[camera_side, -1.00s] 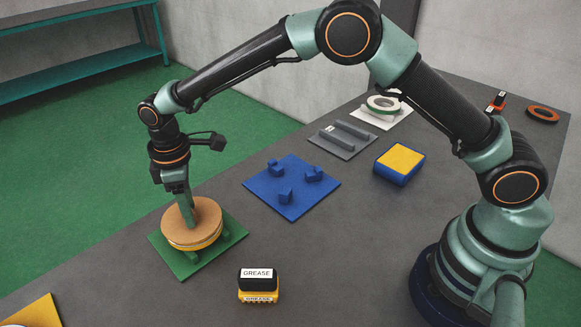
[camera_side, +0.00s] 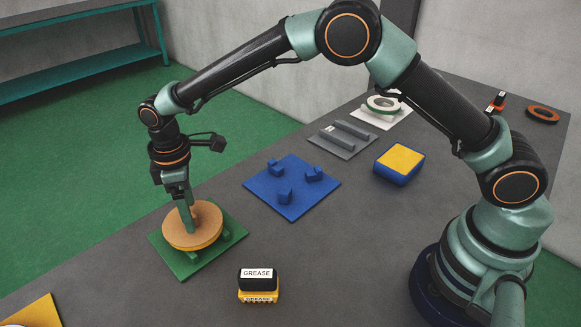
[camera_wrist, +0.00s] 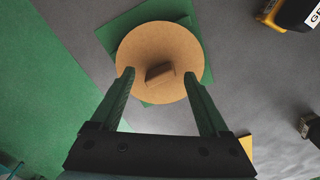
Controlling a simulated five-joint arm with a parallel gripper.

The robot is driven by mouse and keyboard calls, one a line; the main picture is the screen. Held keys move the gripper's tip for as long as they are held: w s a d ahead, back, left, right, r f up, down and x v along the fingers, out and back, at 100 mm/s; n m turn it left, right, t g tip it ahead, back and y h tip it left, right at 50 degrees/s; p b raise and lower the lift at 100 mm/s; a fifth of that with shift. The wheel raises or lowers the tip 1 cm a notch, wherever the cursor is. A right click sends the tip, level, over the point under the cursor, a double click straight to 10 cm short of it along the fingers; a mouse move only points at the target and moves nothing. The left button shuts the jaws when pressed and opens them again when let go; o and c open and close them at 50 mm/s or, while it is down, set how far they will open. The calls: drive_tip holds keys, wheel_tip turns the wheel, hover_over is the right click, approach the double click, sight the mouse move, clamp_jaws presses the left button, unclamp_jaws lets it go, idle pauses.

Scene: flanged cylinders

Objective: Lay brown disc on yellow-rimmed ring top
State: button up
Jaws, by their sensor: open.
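The brown disc (camera_side: 208,221) lies on the yellow-rimmed ring (camera_side: 206,244) on a green plate (camera_side: 184,266). It looks flat and roughly centred, and only a strip of the yellow rim shows below it. In the wrist view the disc (camera_wrist: 160,44) has a small brown block-like grip (camera_wrist: 159,72) at its middle. My gripper (camera_side: 190,218) is down at the disc. In the wrist view its fingers (camera_wrist: 159,73) stand apart, one on each side of the grip, with gaps to it. The ring is hidden under the disc in that view.
A grease box (camera_side: 258,285) stands in front of the green plate. A blue plate with upright posts (camera_side: 268,205), a grey railed plate (camera_side: 338,146) and a blue-and-yellow block (camera_side: 399,164) lie to the right. A white part with a green ring (camera_side: 382,104) is farther back.

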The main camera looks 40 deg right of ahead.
drive_tip(key=d+r+m+t, duration=0.1)
drive_tip(key=d+r, duration=0.2)
drive_tip(key=r, duration=0.5)
drive_tip(key=d+r+m, duration=0.1)
drive_tip(key=d+r, duration=0.2)
drive_tip(key=r, duration=0.6)
drive_tip(key=s+d+r+m+t, duration=0.2)
drive_tip(key=s+d+r+m, duration=0.1)
drive_tip(key=s+d, duration=0.3)
drive_tip(key=s+d+r+m+t, duration=0.1)
drive_tip(key=s+d+r+m, duration=0.2)
drive_tip(key=d, duration=0.5)
drive_tip(key=s+d+f+m+t, duration=0.1)
drive_tip(key=s+d+f+m, duration=0.3)
drive_tip(key=s+d, duration=0.2)
drive_tip(key=shift+s+t, duration=0.3)
drive_tip(key=shift+s, duration=0.95)
